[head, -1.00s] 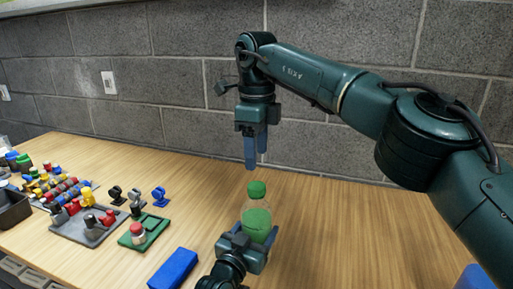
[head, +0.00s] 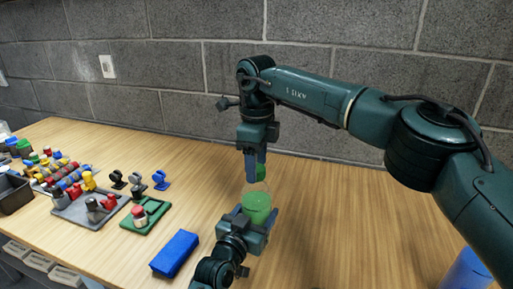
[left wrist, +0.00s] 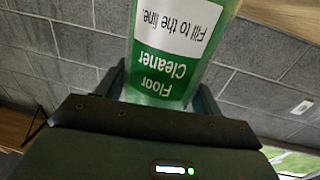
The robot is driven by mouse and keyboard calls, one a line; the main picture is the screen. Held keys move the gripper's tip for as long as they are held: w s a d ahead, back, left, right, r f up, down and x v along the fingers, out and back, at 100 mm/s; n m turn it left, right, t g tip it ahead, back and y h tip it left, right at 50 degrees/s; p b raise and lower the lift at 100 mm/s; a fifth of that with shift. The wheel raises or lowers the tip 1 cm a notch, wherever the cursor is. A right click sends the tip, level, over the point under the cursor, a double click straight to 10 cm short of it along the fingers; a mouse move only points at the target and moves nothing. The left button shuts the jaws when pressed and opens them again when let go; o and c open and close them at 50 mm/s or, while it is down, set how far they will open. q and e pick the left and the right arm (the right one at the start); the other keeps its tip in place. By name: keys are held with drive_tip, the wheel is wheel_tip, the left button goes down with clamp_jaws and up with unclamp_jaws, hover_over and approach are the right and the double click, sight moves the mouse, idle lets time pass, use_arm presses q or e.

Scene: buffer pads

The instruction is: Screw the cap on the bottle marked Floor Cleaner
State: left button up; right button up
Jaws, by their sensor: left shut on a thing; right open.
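The bottle (head: 257,207) is clear with green contents and stands in front of me in the head view. In the left wrist view its green and white label (left wrist: 170,65) reads Floor Cleaner, upside down. My left gripper (head: 259,222) is shut on the bottle's lower body. A green cap (head: 261,172) is at the top of the bottle; whether its threads are engaged cannot be seen. My right gripper (head: 255,173) points down from above, open, with its blue fingers on either side of the cap and partly hiding it.
A blue block (head: 175,253) lies left of the bottle. A blue object (head: 467,270) is at the lower right. The table right of the bottle is clear.

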drive_tip(key=shift+f, duration=0.25)
drive_tip(key=shift+c, duration=0.5)
drive_tip(key=c, duration=0.9)
drive_tip(key=shift+m, duration=0.9)
drive_tip(key=shift+c, duration=0.2)
drive_tip(key=o, duration=1.2)
drive_tip(key=shift+c, duration=0.2)
wheel_tip(320, 180, up, 12)
